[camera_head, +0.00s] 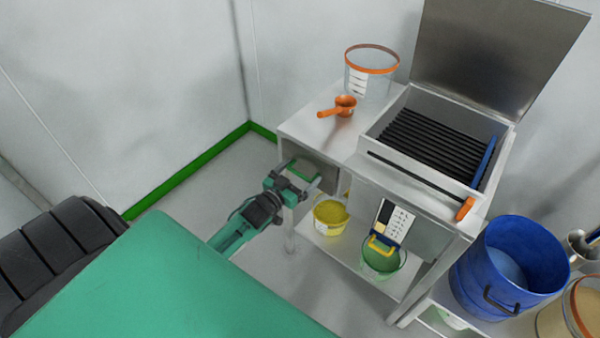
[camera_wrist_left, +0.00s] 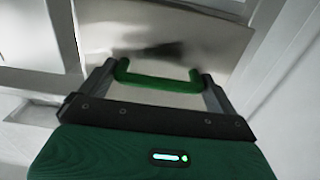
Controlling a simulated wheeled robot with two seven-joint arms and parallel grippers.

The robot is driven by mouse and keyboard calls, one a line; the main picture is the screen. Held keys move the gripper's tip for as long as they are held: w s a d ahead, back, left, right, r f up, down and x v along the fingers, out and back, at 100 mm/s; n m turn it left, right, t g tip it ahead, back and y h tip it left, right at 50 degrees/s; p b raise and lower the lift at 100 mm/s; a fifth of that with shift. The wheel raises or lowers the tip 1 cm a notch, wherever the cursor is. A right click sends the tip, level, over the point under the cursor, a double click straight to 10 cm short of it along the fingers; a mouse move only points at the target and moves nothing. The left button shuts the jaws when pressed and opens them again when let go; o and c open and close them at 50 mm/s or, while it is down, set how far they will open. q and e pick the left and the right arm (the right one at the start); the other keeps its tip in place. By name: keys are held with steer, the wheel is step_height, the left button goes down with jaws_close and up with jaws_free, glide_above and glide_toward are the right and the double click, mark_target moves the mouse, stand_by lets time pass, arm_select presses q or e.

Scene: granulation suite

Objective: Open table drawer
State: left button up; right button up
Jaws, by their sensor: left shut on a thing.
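The table (camera_head: 300,126) is a light metal workbench with a grey drawer front (camera_head: 325,174) under the left part of its top. In the left wrist view the drawer front (camera_wrist_left: 165,40) is a plain metal panel with a green bar handle (camera_wrist_left: 158,84). My left gripper (camera_head: 302,181) is at the drawer front. It is shut on the green handle, with one finger at each end of the handle in the left wrist view (camera_wrist_left: 158,76). The gripper hides most of the handle in the head view. I cannot tell whether the drawer stands out at all. My right gripper is not in view.
On the table are an orange scoop (camera_head: 345,101), a clear orange-rimmed tub (camera_head: 371,72) and an open-lidded metal box with black bars (camera_head: 432,146). Yellow (camera_head: 330,217) and green (camera_head: 380,262) buckets stand on the lower shelf. A blue drum (camera_head: 500,270) stands right. Floor left of the table is clear.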

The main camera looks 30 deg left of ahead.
arm_select(q)
steer(key=s+p, duration=0.1)
steer(key=s, duration=0.2)
steer(key=shift+s+a+r+p, duration=0.1)
steer(key=shift+s+a+p, duration=0.05)
steer(key=shift+s+p, duration=0.15)
steer(key=s+a+p, duration=0.1)
steer(key=s+p, duration=0.4)
steer(key=s, duration=1.4)
steer(key=shift+a+p, duration=0.25)
steer(key=shift+p, duration=0.15)
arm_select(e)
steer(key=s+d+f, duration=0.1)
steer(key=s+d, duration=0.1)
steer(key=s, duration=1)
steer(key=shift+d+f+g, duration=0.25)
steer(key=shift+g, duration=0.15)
arm_select(q)
steer(key=shift+s, duration=0.1)
steer(key=o, duration=1)
steer(key=shift+o, duration=0.2)
steer(key=s+a+b, duration=0.1)
steer(key=s+b, duration=0.1)
steer(key=s, duration=1.1)
steer(key=shift+s, duration=0.35)
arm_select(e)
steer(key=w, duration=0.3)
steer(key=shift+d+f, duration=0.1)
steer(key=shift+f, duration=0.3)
